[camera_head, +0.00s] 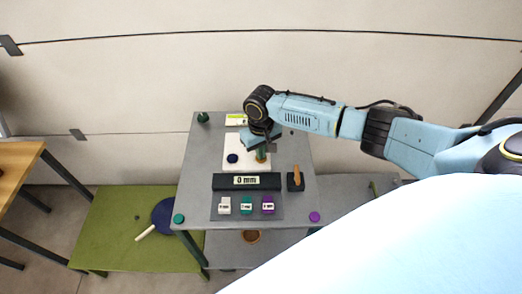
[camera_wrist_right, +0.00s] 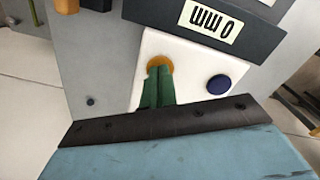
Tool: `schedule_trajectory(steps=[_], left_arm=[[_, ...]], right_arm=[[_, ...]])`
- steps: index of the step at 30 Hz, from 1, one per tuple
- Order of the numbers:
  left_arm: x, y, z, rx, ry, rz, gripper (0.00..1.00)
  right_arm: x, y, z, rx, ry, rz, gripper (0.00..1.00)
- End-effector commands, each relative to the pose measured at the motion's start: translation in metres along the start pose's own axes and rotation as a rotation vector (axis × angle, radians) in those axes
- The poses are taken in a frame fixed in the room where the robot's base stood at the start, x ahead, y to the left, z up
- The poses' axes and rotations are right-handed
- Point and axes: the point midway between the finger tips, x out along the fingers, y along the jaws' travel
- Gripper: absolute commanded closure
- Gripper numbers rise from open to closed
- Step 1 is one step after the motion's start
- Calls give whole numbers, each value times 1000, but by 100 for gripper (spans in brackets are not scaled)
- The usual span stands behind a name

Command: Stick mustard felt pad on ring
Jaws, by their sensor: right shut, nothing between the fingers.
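The mustard felt pad (camera_wrist_right: 157,62) is a small round disc on a white sheet (camera_wrist_right: 145,98), beside a dark blue disc (camera_wrist_right: 219,84). In the head view the sheet (camera_head: 233,142) lies on the grey table, with the blue disc (camera_head: 232,158) at left and the mustard pad (camera_head: 261,159) at right. My right gripper (camera_wrist_right: 159,72) has green fingers shut with nothing between them, their tips at the pad and partly covering it. I cannot tell whether they touch it. I cannot make out for sure which thing is the ring. My left gripper is out of view.
A dark block reading "0 mm" (camera_head: 221,182) stands in front of the sheet, with a dark holder (camera_head: 295,185) at its right. A brown round thing (camera_head: 251,238) sits on the lower shelf. A green platform (camera_head: 110,220) is at left.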

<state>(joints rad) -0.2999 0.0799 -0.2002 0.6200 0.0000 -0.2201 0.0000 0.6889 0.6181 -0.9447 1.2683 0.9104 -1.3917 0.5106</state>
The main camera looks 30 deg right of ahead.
Motion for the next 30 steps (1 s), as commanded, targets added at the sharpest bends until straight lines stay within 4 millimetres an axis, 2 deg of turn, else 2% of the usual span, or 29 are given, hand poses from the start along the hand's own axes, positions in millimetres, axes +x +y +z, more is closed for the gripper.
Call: schedule_trajectory(steps=[30], left_arm=[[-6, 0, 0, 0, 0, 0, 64]], right_arm=[[3, 0, 2, -1, -4, 0, 100]])
